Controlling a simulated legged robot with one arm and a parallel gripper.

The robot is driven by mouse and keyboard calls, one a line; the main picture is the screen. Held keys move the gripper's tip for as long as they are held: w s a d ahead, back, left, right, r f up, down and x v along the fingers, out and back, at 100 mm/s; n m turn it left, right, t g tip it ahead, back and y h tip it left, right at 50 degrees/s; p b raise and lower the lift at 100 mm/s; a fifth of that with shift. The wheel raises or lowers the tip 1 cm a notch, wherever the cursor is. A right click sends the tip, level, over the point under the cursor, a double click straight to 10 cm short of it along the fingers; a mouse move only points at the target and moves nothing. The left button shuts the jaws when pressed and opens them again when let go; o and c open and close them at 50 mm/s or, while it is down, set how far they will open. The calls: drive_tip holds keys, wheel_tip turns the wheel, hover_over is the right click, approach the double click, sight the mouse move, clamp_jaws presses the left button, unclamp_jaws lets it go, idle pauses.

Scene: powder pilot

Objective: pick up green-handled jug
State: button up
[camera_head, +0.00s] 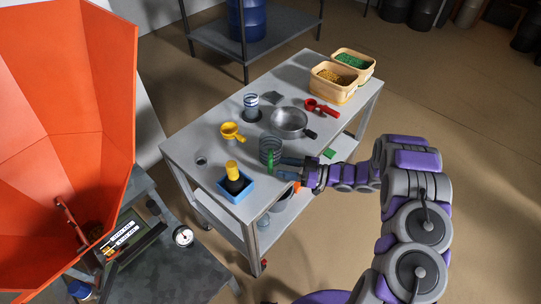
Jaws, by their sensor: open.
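The green-handled jug (266,147) stands upright on the grey table (185,147), near its front right edge. It looks like a clear, ribbed cylinder, and its green handle (270,160) faces toward the front. My gripper (284,168) reaches in from the right at the table's edge. Its blue-grey fingers are apart and lie close to the handle. I cannot tell whether they touch the handle or sit around it.
A metal pan (288,121) stands behind the jug, with a yellow scoop (231,132) and striped cup (251,102) to the left. A blue tray (234,191) with a yellow-topped brush is in front. Red scoop (322,107) and bins (330,92) stand farther back. An orange hopper (60,130) rises at left.

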sight(270, 165)
drive_tip(key=shift+w+a+r+b, duration=0.15)
drive_tip(key=shift+a+b, duration=0.25)
drive_tip(key=shift+a, duration=1.05)
drive_tip(key=shift+w+a+r+b, duration=0.15)
drive_tip(key=shift+a+b, duration=0.2)
drive_tip(key=shift+a, duration=1.05)
clamp_jaws()
